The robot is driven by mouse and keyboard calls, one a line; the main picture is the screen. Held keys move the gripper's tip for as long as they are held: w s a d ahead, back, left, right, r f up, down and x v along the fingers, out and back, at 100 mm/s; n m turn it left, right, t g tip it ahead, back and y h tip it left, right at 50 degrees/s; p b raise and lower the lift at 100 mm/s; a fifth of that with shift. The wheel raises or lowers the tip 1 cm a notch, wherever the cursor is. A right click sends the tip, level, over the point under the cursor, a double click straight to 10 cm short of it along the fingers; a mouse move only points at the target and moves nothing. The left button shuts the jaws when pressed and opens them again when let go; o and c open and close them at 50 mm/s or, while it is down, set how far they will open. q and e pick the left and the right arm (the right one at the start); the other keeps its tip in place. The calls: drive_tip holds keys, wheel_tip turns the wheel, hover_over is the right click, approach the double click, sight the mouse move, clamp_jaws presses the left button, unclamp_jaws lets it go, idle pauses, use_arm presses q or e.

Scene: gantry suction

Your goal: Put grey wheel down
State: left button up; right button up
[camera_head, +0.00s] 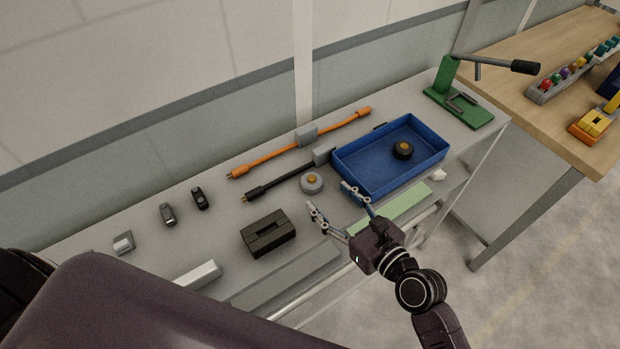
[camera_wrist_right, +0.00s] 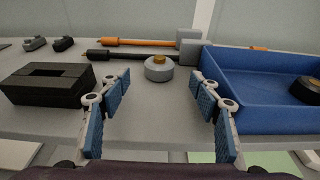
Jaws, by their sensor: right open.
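The grey wheel (camera_head: 312,183) with an orange hub lies flat on the grey bench, just left of the blue tray. In the right wrist view the grey wheel (camera_wrist_right: 159,69) stands clear on the bench, beyond and between the spread fingers. My right gripper (camera_head: 333,200) is open and empty, in front of the wheel and apart from it. Its blue finger pads (camera_wrist_right: 160,103) show on both sides in the right wrist view. My left gripper is not visible in the head view.
The blue tray (camera_head: 370,186) holds a black wheel (camera_head: 403,150). A black slotted block (camera_head: 268,233) sits left of my right gripper. Orange (camera_head: 270,154) and black (camera_head: 285,180) rods lie behind the wheel. A green press (camera_head: 458,103) stands at the bench's right end.

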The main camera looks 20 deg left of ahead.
sight(317, 186)
drive_tip(key=shift+x, duration=0.75)
drive_tip(key=p+x, duration=0.1)
drive_tip(key=x, duration=0.3)
drive_tip(key=shift+a, duration=0.15)
drive_tip(key=shift+r, duration=0.1)
drive_tip(key=c, duration=1.2)
drive_tip(key=shift+c, duration=1)
drive_tip(key=shift+r, duration=0.1)
